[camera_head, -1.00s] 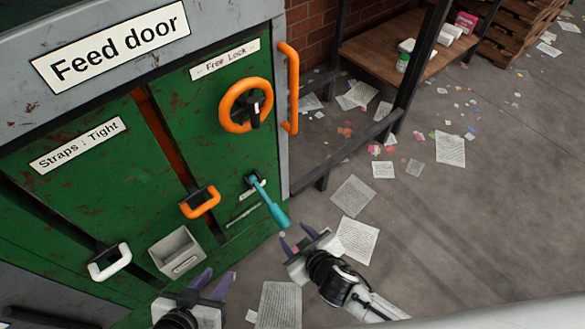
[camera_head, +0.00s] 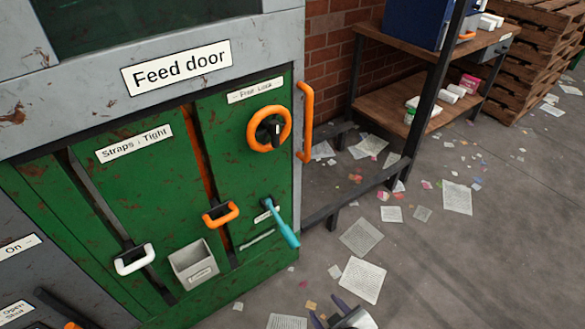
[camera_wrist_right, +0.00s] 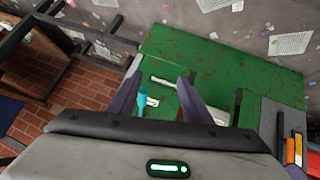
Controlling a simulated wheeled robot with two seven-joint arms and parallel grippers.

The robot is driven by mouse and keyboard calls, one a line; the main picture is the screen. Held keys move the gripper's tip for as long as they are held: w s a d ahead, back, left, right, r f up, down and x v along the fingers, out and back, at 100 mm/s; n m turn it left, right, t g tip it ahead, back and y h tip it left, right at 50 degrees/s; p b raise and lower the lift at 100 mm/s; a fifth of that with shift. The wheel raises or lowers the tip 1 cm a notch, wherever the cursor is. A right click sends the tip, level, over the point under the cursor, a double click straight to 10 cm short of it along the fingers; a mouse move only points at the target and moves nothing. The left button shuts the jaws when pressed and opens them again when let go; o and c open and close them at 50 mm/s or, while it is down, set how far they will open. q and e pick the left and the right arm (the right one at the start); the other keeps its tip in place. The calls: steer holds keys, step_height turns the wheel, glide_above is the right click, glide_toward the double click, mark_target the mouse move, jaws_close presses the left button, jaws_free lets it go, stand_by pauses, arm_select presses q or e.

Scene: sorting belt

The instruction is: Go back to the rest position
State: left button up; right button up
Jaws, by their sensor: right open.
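My right gripper (camera_head: 340,314) is at the bottom edge of the head view, over the paper-strewn floor and below the green feed door. In the right wrist view its two purple fingers (camera_wrist_right: 163,98) stand apart with nothing between them. The green panel (camera_wrist_right: 220,60) and the teal lever (camera_wrist_right: 142,104) show beyond the fingers, apart from them. In the head view the teal lever (camera_head: 284,226) slants down to the right on the door. My left gripper does not show.
The feed door carries an orange wheel (camera_head: 287,128), an orange bar handle (camera_head: 306,122), orange and white strap handles and a grey box (camera_head: 194,264). A shelf (camera_head: 400,104) and wooden pallets (camera_head: 540,50) stand at the right. Open floor with scattered papers lies at the right.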

steer(key=d+f+n+h, duration=0.2)
steer(key=d+h, duration=0.1)
steer(key=d, duration=1.5)
steer(key=s+r+m+g+y, duration=0.1)
steer(key=s+r+m+y, duration=0.15)
steer(key=s+r, duration=0.75)
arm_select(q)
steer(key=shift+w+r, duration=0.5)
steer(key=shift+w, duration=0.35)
arm_select(e)
steer(key=a+f+m, duration=0.1)
steer(key=a+m, duration=0.4)
steer(key=a, duration=0.6)
steer(key=shift+s+t, duration=0.35)
steer(key=shift+t, duration=0.05)
